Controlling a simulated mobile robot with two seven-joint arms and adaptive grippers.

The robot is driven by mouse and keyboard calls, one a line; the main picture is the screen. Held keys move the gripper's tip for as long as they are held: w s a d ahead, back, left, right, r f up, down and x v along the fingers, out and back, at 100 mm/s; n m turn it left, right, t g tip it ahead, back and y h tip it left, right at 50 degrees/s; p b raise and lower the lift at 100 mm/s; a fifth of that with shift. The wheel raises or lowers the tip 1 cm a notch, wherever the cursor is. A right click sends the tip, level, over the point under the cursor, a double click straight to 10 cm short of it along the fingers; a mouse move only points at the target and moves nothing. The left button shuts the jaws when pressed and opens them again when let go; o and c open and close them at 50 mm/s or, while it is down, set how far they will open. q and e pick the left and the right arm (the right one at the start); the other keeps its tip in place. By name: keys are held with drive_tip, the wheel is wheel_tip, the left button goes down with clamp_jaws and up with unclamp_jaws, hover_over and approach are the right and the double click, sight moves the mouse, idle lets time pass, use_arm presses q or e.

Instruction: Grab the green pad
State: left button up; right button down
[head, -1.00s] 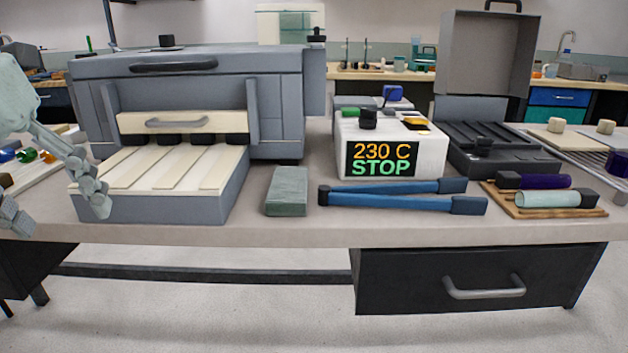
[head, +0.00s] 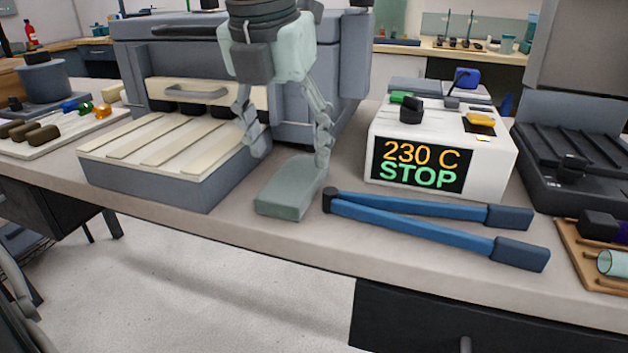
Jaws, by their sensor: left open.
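The green pad (head: 286,194) is a grey-green block lying flat on the bench near its front edge, between the furnace tray and the blue tongs. My left gripper (head: 290,155) comes down from above, over the back part of the pad. Its two fingers are spread apart, one to the left and one to the right of the pad's far end, with nothing held between them. I cannot tell whether a finger touches the pad. My right gripper is not in view.
The furnace's slatted tray (head: 165,165) stands close left of the pad. Blue long-handled tongs (head: 420,220) lie close on the right. A white controller box (head: 440,145) reads 230 C STOP. A board with coloured pieces (head: 60,135) is at far left.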

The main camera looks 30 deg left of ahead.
sight(294, 177)
use_arm(q)
drive_tip(key=x, duration=0.6)
drive_tip(key=shift+w+a, duration=0.25)
drive_tip(key=shift+c, duration=0.4)
drive_tip(key=c, duration=0.8)
drive_tip(key=shift+c, duration=0.2)
drive_tip(key=shift+r, duration=0.15)
